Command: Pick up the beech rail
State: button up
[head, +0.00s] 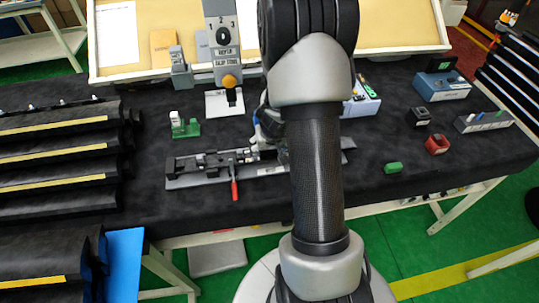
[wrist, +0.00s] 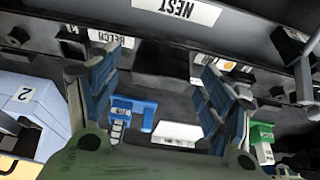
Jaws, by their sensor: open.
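My gripper (wrist: 160,66) is open, with its two blue-grey fingers spread and nothing seen held between them. In the wrist view a white label reading BEECH (wrist: 108,38) lies by the left fingertip, at a long dark fixture. No wood-coloured rail can be made out, and I cannot tell which dark part is the beech rail. The fixture's base bears a label reading NEST (wrist: 190,11). In the head view the long dark fixture (head: 200,180) with a red-handled clamp (head: 234,188) lies on the bench. My arm hides its right part and most of the gripper.
In the wrist view a blue clip (wrist: 133,110), a white block (wrist: 178,133) and a green part (wrist: 262,142) lie beyond the fingers. In the head view a grey stand (head: 223,45) rises behind the fixture. Dark racks (head: 60,150) fill the left; small blocks (head: 437,144) lie right.

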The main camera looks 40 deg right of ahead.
jog(key=c, duration=1.4)
